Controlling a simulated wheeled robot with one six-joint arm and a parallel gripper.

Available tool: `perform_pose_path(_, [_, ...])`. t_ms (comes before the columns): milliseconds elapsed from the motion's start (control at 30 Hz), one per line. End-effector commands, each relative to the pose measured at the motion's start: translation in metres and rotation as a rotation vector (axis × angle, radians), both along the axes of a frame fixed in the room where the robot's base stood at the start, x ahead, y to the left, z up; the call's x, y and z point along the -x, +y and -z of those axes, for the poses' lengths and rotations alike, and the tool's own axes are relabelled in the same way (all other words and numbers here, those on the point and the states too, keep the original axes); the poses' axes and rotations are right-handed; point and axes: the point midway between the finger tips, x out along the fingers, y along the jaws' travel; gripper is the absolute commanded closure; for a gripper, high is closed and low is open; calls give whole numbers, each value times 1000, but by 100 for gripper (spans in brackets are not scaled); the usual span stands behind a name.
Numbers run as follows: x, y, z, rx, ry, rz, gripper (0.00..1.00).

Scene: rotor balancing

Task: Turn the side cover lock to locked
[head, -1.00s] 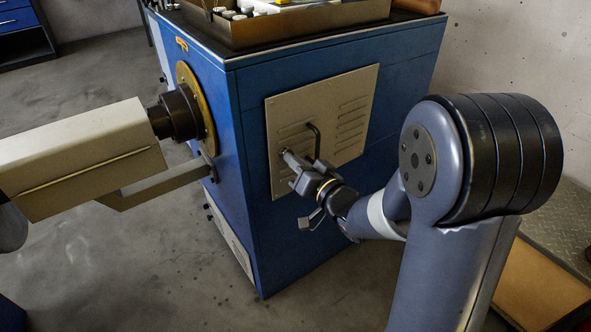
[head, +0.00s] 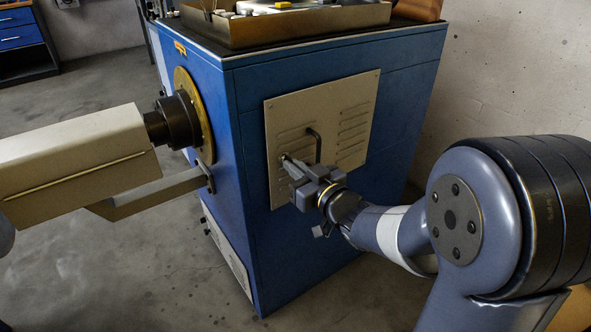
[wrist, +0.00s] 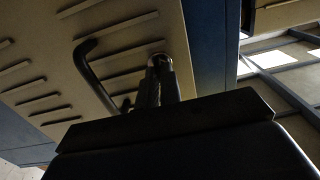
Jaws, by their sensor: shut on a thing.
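The beige side cover (head: 345,112) with vent slots is on the blue cabinet's side in the head view. A dark bar handle (head: 317,143) stands on it. My gripper (head: 286,163) is at the cover's left part, left of the handle, shut on the side cover lock. In the wrist view the lock (wrist: 158,58) shows as a small round metal piece at my fingertips (wrist: 157,72), beside the dark handle (wrist: 90,70). The fingers hide most of the lock, and I cannot tell which way it is turned.
The blue cabinet (head: 310,240) carries a tray (head: 300,24) of small parts on top. A beige beam (head: 75,160) joins a dark hub on the cabinet's left face, with a bracket (head: 150,195) below it. Floor is clear at the lower left.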

Motion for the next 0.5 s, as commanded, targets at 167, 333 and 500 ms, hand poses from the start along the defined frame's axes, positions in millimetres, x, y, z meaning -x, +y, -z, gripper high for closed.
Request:
perform_pose_path(167, [0, 0, 1, 5, -1, 0, 100])
perform_pose_path(333, [0, 0, 1, 6, 0, 0, 100])
perform_pose_path(500, [0, 0, 1, 4, -1, 0, 83])
